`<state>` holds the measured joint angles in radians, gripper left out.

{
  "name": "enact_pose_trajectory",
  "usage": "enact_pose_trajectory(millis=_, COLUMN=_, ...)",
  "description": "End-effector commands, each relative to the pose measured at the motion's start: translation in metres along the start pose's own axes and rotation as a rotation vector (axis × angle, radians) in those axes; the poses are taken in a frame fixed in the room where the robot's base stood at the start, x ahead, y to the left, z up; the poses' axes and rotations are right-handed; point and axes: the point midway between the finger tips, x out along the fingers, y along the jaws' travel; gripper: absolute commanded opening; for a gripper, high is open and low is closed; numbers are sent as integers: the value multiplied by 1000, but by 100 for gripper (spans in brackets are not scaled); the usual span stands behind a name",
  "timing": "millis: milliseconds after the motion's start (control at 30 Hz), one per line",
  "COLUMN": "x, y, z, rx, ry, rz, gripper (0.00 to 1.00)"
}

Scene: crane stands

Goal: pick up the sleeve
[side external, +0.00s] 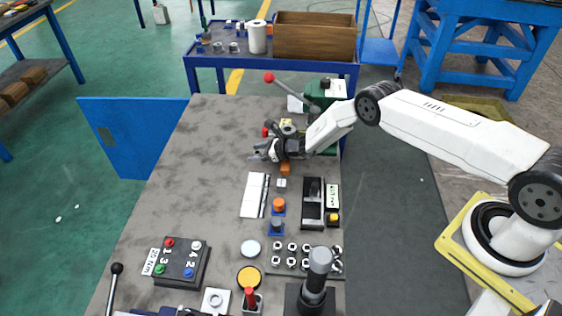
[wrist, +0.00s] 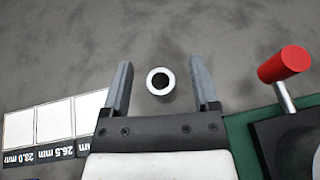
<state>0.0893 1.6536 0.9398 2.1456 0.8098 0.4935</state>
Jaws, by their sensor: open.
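The sleeve (wrist: 160,84) is a short light-grey metal ring with a dark bore, seen nearly end-on in the wrist view. It lies between the two fingers of my gripper (wrist: 161,66), with a visible gap on both sides, a little nearer the left-right middle than either finger. My gripper is open and the fingers do not appear to touch the sleeve. In the side view my gripper (side external: 262,153) is low over the far part of the grey bench; I cannot make out the sleeve there.
In the wrist view, a white labelled size strip (wrist: 52,122) is at left and a red-knobbed lever (wrist: 285,64) on a green base is close at right. In the side view, a button box (side external: 181,262) stands front left; the bench's left part is clear.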

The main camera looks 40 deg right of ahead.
Motion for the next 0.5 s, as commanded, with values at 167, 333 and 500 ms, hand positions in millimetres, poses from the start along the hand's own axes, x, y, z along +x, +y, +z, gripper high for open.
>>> enact_pose_trajectory(millis=167, x=0, y=0, z=0, rx=0, ry=0, rz=0, gripper=77)
enact_pose_trajectory(millis=333, x=0, y=0, z=0, rx=0, ry=0, rz=0, gripper=74)
enact_pose_trajectory(millis=500, x=0, y=0, z=0, rx=0, ry=0, rz=0, gripper=20)
